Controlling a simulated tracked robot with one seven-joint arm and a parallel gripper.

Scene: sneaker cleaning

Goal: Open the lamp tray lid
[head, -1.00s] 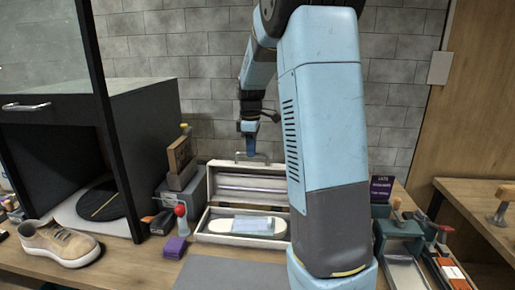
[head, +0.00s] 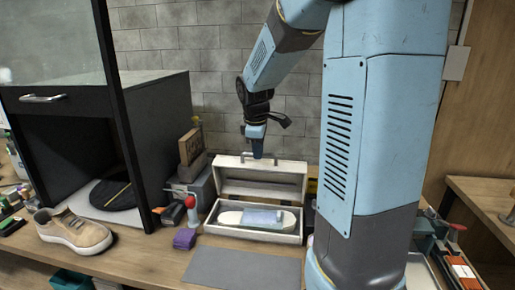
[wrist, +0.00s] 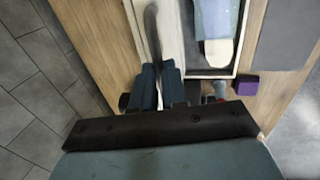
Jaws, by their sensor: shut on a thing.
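The lamp tray (head: 290,238) is a pale box on the workbench in the head view. Its lid (head: 230,171) stands raised at the back, its inner side facing the camera, with a long dark-looking strip across it. A curved handle (head: 248,154) sits on the lid's upper edge. My gripper (head: 257,153) is at this handle from above. In the wrist view my gripper (wrist: 158,75) has its two dark fingers closed around the handle (wrist: 152,32). A white sole-shaped thing (head: 230,218) with a pale blue covering (head: 262,217) lies in the tray.
A beige sneaker (head: 75,232) stands at the left by a black cabinet (head: 150,95). A purple block (head: 185,239) and a red-knobbed tool (head: 191,203) are just left of the tray. A grey mat (head: 240,268) lies bare in front. A tiled wall is behind.

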